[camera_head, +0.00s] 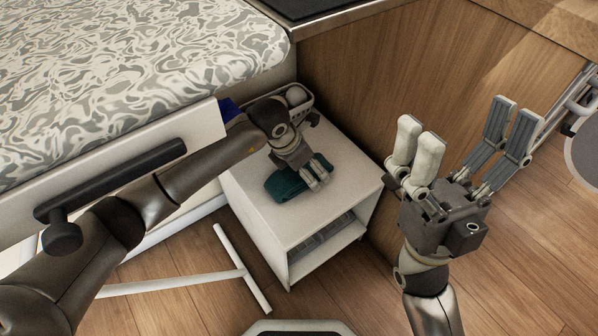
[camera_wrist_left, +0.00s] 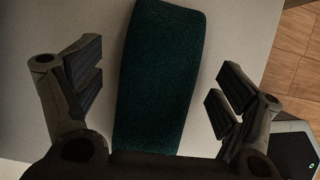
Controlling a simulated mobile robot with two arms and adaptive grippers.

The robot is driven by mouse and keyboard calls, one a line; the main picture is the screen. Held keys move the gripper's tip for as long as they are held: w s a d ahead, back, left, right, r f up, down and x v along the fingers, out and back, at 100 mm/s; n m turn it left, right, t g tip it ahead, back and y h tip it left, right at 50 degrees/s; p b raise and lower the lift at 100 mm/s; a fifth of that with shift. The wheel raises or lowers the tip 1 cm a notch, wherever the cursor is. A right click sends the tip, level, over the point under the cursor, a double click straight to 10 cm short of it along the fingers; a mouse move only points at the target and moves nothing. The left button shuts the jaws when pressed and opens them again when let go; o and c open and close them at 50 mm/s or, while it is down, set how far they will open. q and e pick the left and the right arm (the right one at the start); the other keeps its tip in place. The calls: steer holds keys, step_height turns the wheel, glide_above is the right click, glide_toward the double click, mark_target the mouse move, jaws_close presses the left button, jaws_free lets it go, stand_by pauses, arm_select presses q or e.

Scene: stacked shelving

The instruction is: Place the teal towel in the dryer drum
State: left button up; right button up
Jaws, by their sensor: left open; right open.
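The teal towel (camera_head: 288,184) lies folded on top of a small white cabinet (camera_head: 258,215). My left gripper (camera_head: 312,174) is over the towel, its fingers at the towel's right part in the head view. In the left wrist view the towel (camera_wrist_left: 160,75) runs between the two open fingers of my left gripper (camera_wrist_left: 160,85), with a gap on each side. My right gripper (camera_head: 465,140) is open and empty, raised to the right of the cabinet. No dryer drum can be made out in these views.
A bed or padded surface with a swirl pattern (camera_head: 120,70) fills the upper left. A grey tray (camera_head: 298,100) with a rounded item stands at the cabinet's back. A wooden panel (camera_head: 400,70) rises behind. Wooden floor (camera_head: 330,285) is open in front. A white T-shaped bar (camera_head: 240,262) is low at left.

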arm_select(q)
steer(key=shift+d+f, duration=0.1)
steer(key=shift+f, duration=0.1)
steer(key=shift+c, duration=0.2)
steer(key=c, duration=1)
steer(key=shift+c, duration=0.4)
steer(key=shift+r, duration=0.15)
